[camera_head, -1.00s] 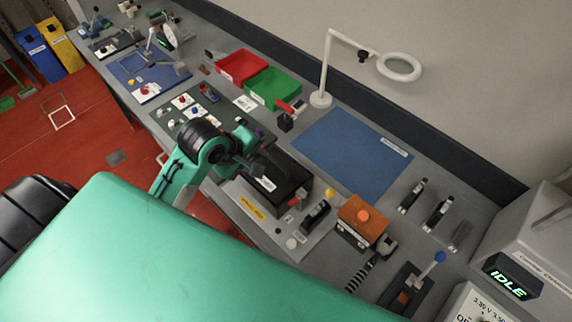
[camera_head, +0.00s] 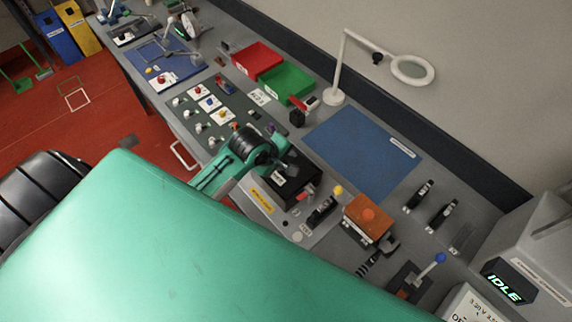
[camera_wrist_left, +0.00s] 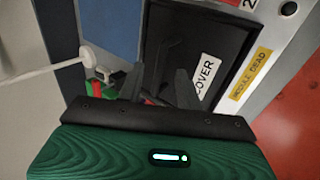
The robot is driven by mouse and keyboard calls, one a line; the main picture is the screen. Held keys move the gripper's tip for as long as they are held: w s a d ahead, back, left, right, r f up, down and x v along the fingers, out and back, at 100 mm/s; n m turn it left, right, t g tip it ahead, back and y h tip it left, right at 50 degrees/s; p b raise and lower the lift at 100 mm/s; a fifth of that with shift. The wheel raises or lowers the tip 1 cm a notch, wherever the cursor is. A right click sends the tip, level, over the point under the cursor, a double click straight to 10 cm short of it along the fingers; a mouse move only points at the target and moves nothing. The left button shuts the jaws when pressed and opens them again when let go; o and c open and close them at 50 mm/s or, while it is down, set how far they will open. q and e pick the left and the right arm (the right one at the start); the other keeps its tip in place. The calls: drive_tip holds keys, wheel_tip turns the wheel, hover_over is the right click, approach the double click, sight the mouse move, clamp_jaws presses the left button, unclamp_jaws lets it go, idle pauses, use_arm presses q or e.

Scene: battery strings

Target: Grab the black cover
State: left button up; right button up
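The black cover (camera_head: 297,190) lies flat on a grey panel in the middle of the bench, part of it hidden behind my left gripper (camera_head: 281,170). In the left wrist view the cover (camera_wrist_left: 205,38) is a dark slab with a white label reading "COVER". My left gripper shows there too (camera_wrist_left: 159,84), its two dark fingers apart, over the near part of the cover. I cannot tell whether the fingers touch it. My right gripper is not in view.
A yellow label (camera_head: 262,200) lies beside the cover. An orange-topped block (camera_head: 368,217) and small clamps stand to the right. A blue mat (camera_head: 362,155), green bin (camera_head: 285,92), red bin (camera_head: 257,61) and white lamp (camera_head: 334,97) are behind.

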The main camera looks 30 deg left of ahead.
use_arm(q)
drive_tip(key=shift+x, duration=1.35)
clamp_jaws()
drive_tip(key=shift+r, duration=0.1)
